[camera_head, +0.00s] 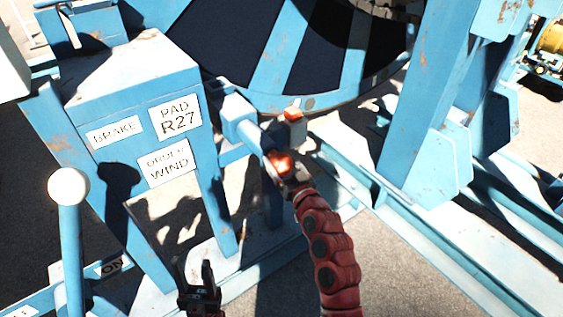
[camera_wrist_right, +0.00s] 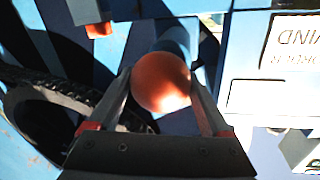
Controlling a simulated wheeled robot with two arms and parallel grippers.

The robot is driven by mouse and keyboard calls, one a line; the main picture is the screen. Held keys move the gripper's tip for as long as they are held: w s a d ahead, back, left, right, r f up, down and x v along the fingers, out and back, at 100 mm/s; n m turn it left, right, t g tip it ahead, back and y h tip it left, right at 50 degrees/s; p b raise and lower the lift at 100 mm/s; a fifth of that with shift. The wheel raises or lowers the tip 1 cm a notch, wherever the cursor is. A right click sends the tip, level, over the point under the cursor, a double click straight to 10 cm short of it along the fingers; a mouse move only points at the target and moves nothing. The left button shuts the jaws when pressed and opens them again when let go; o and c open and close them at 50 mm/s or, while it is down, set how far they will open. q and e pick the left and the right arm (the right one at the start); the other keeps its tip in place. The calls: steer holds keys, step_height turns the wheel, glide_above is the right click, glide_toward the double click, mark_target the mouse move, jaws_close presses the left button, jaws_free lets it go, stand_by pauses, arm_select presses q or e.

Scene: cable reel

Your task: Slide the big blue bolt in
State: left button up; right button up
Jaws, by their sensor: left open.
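The big blue bolt (camera_head: 238,113) is a thick blue bar at the side of the blue brake frame, beside the reel's rim. Its near end carries an orange ball knob (camera_wrist_right: 161,82); the blue shaft shows behind it in the right wrist view. My right gripper (camera_head: 281,163) is at this knob, with its two fingers against opposite sides of it. The fingertips are partly hidden in the head view by glare and the gripper itself. My left gripper (camera_head: 193,265) is open and empty, low in front of the frame, apart from the bolt.
The large reel (camera_head: 275,62) with blue and dark sectors stands behind. A small orange-topped block (camera_head: 294,122) sits by its rim. A lever with a white ball (camera_head: 68,186) stands at left. Blue rails (camera_head: 440,235) run along the floor at right.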

mark_target(260, 141)
jaws_close()
steer(key=b+x, duration=0.1)
steer(key=x, duration=0.2)
steer(key=a+b+x, duration=0.1)
steer(key=x, duration=0.3)
steer(key=s+a+b+x, duration=0.1)
steer(key=x, duration=0.2)
steer(key=shift+w+f+b, duration=0.15)
steer(key=shift+w+b, duration=0.05)
steer(key=shift+b, duration=0.1)
steer(key=shift+r, duration=0.2)
steer(key=o, duration=0.6)
jaws_free()
steer(key=shift+c, duration=0.2)
steer(key=shift+o, duration=1)
steer(key=shift+w+a, duration=0.1)
steer(key=shift+w, duration=0.05)
steer(key=shift+f, duration=0.15)
